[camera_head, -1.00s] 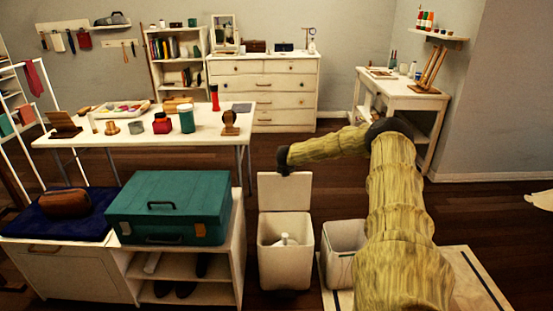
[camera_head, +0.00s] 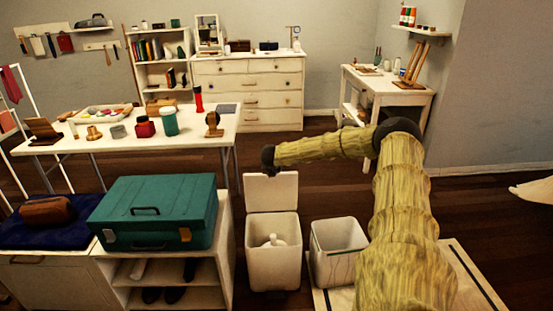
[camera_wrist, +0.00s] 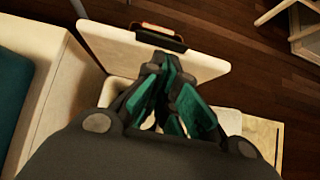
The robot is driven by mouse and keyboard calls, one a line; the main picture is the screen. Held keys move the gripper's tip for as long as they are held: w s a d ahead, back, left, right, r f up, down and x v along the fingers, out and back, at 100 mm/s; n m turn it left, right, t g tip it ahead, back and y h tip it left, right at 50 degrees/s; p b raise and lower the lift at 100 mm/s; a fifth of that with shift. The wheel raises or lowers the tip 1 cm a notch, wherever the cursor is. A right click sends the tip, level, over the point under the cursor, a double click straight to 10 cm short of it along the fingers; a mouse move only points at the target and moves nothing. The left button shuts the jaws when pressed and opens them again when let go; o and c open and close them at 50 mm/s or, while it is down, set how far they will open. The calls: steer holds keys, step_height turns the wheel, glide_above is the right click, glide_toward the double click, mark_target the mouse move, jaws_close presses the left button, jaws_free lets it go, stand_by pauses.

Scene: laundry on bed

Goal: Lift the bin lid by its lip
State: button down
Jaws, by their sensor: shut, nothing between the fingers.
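The white bin (camera_head: 272,268) stands on the floor, open at the top. Its lid (camera_head: 270,190) stands up nearly vertical at the bin's back edge. In the wrist view the lid (camera_wrist: 115,50) is a pale panel, with a dark, orange-edged lip (camera_wrist: 160,36) at its far edge. My gripper (camera_head: 298,172) is by the lid's top edge. In the wrist view its teal-padded fingers (camera_wrist: 163,66) are shut and empty, over the lid just short of the lip. Whether they touch the lid cannot be told.
A white object (camera_head: 272,241) is inside the bin. A second open bin (camera_head: 338,268) stands to its right. A low cabinet with a teal suitcase (camera_head: 155,213) is close on the left. A white table (camera_head: 225,125) is behind.

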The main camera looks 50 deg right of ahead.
step_height(320, 180, up, 7)
steer(key=a, duration=0.1)
steer(key=shift+s+a+p, duration=0.35)
steer(key=shift+s+p, duration=0.05)
steer(key=shift+p, duration=0.05)
